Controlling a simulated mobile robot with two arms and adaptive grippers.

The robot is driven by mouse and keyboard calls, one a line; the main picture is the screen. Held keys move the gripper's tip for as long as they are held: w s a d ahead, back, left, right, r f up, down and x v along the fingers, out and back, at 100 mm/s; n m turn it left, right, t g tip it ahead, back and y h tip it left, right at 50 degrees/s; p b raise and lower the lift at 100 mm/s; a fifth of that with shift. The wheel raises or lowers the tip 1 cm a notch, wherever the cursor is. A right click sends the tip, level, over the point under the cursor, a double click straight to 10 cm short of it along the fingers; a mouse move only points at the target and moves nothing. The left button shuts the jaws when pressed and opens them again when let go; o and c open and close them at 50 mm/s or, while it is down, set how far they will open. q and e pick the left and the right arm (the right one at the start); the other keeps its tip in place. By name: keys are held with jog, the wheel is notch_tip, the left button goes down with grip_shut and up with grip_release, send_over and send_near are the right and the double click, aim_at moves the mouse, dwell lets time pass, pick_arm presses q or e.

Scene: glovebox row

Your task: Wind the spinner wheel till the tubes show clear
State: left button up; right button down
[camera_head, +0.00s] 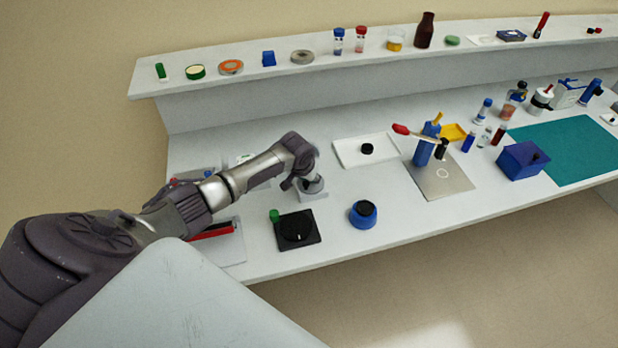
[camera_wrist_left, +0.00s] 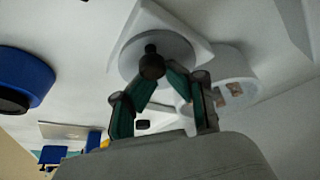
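The spinner wheel (camera_wrist_left: 150,45) is a pale round disc on a white square base, with a dark knob (camera_wrist_left: 152,64) standing on it. In the head view its base (camera_head: 316,196) shows partly under my left gripper (camera_head: 305,185). In the left wrist view the green-padded fingers of my left gripper (camera_wrist_left: 160,76) converge on the knob and appear closed around it. A white rounded part with two small brownish patches (camera_wrist_left: 232,90) lies beside the wheel; I cannot tell whether these are the tubes. My right gripper is out of view.
A black square plate with a dial (camera_head: 297,231) and a blue round pot (camera_head: 363,214) stand in front and to the right. A white tray (camera_head: 345,150) lies behind. A raised shelf (camera_head: 285,81) with small containers runs along the back. Bare bench lies around the pot.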

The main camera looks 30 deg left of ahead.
pick_arm(q)
jog(key=o, duration=0.8)
jog(key=shift+s+f, duration=0.2)
jog(key=shift+f, duration=0.35)
jog(key=shift+o, duration=1.1)
jog(key=shift+r, duration=0.25)
jog(key=shift+w+d, duration=0.1)
jog(key=shift+w, duration=0.05)
jog(key=v, duration=1.2)
